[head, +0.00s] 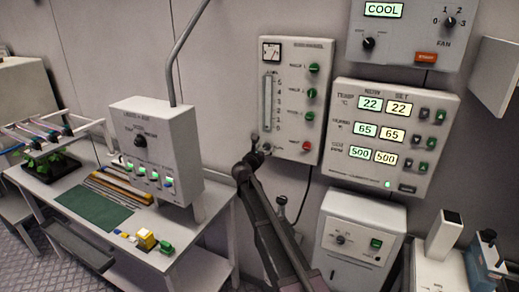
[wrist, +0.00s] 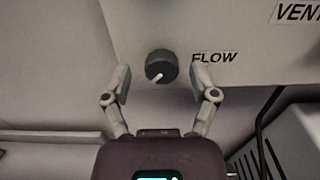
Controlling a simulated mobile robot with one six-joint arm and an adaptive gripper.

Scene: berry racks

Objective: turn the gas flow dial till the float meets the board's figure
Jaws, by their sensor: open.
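The gas panel (head: 297,100) is a pale wall box with an upright float tube (head: 267,100) on its left; the float's level is too small to read. In the wrist view the flow dial (wrist: 161,64) is a round dark knob beside the word FLOW, its light pointer turned down and left. My gripper (wrist: 160,84) is open, one finger either side of the dial, with gaps between the fingers and the knob. In the head view my gripper (head: 257,147) is at the panel's lower left corner and largely covers the dial. No board figure is readable.
A climate panel (head: 394,135) with lit readouts hangs to the right, below a COOL/FAN box (head: 405,32). A white cabinet (head: 358,235) stands underneath. A bench (head: 70,195) with a control box (head: 155,140) is at left. A blank pale board (head: 495,75) juts in at far right.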

